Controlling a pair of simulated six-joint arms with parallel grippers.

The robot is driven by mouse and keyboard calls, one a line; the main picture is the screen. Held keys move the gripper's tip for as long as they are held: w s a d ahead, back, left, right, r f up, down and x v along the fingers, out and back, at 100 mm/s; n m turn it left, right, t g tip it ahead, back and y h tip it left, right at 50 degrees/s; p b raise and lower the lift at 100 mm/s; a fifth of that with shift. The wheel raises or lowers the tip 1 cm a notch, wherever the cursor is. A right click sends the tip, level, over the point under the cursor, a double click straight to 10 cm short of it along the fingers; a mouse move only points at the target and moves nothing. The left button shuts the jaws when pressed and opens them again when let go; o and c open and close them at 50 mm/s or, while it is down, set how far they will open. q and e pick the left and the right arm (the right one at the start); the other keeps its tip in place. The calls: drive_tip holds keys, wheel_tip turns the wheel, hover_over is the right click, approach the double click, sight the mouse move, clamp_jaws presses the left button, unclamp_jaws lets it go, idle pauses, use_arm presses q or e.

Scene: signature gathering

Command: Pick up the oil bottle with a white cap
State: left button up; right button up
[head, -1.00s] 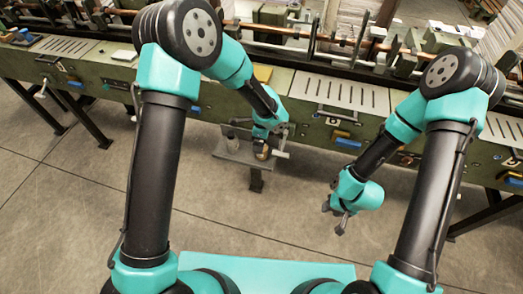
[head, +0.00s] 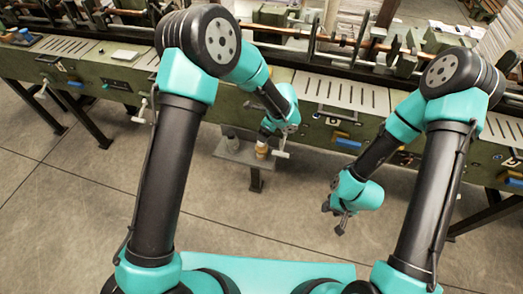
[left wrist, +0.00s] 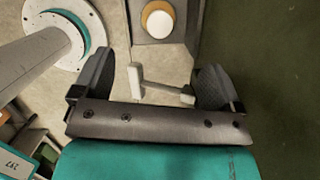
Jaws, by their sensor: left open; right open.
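A small amber bottle with a pale, whitish cap (head: 262,149) stands on a grey shelf (head: 240,157) on the front of the green machine. In the left wrist view this bottle (left wrist: 158,18) shows from above at the top edge, beyond my fingertips. My right gripper (head: 338,217) is open and empty over the floor, well right of the shelf.
A white crank handle (left wrist: 160,88) shows between my left fingers in the left wrist view, close to the shelf. The long green machine (head: 330,105) runs across the back, with blue-handled drawers. The floor (head: 230,215) in front is clear.

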sight(260, 145)
use_arm(q)
drive_tip(key=x, duration=0.7)
drive_tip(key=shift+f, duration=0.1)
drive_tip(key=shift+x, duration=2.65)
drive_tip(key=c, duration=1)
drive_tip(key=shift+c, duration=0.2)
